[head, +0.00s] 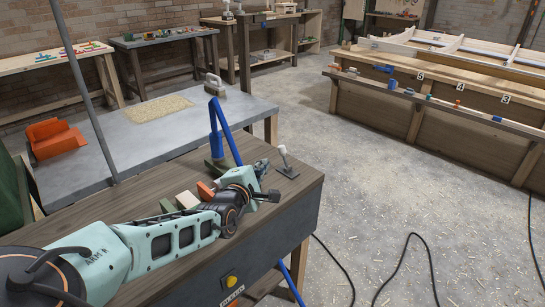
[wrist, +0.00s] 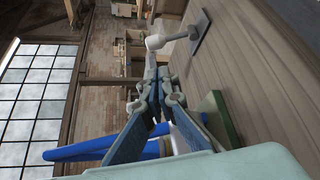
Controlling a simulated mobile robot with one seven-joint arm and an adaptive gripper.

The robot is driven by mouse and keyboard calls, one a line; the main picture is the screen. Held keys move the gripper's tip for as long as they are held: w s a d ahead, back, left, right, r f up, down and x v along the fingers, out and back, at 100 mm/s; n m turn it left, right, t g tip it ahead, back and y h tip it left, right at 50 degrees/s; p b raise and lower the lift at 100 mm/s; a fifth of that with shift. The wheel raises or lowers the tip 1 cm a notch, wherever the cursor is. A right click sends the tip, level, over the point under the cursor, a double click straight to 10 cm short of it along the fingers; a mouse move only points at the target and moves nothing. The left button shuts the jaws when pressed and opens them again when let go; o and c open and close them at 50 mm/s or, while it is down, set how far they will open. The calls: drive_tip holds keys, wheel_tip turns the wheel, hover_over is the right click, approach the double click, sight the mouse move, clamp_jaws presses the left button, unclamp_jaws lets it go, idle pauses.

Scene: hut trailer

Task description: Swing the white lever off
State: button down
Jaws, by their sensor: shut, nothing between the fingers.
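The white lever (head: 283,151) stands near the far right corner of the brown wooden bench, its white knob up and its stem on a dark square plate (head: 289,169). In the wrist view the lever's knob (wrist: 155,42) shows just beyond my fingertips, with its stem running right to the plate (wrist: 199,38). My gripper (head: 263,167) is low over the bench, just left of the lever. In the wrist view my gripper (wrist: 160,77) has its fingers together with nothing between them. Whether the fingertips touch the knob I cannot tell; a small gap seems to show.
An orange block (head: 206,190) and a green block (head: 168,206) lie beside my arm. A grey table (head: 110,130) adjoins at the back left. The floor right of the bench is open, with black cables.

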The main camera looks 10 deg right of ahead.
sight(280, 152)
idle(0.4)
drive_tip(key=b+x, duration=0.3)
drive_tip(key=x, duration=0.5)
drive_tip(key=shift+w+f, duration=0.1)
drive_tip(key=shift+b+x, duration=0.3)
drive_tip(key=shift+x, duration=0.6)
drive_tip(key=shift+d+r+m+t, duration=0.15)
drive_tip(key=shift+r+m+t, duration=0.1)
drive_tip(key=shift+m+t, duration=0.15)
drive_tip(key=shift+s+d+r+m+t+b, duration=0.1)
drive_tip(key=shift+s+d+m+t+b, duration=0.15)
drive_tip(key=shift+s+m+t+b, duration=0.25)
drive_tip(key=shift+s+d+r+m+t+b, duration=0.1)
drive_tip(key=shift+s+d+m+t+b, duration=0.2)
drive_tip(key=shift+m+b, duration=0.35)
drive_tip(key=m, duration=0.1)
drive_tip(key=s+m+t, duration=0.1)
drive_tip(key=d+m+h+b, duration=0.1)
drive_tip(key=shift+s+r, duration=0.25)
drive_tip(key=shift+s, duration=0.05)
drive_tip(key=shift+s+d+r+p, duration=0.15)
drive_tip(key=shift+s+d+p, duration=0.15)
drive_tip(key=shift+s, duration=0.15)
drive_tip(key=shift+s+d, duration=0.1)
drive_tip(key=shift+s, duration=0.05)
drive_tip(key=shift+s+d, duration=0.15)
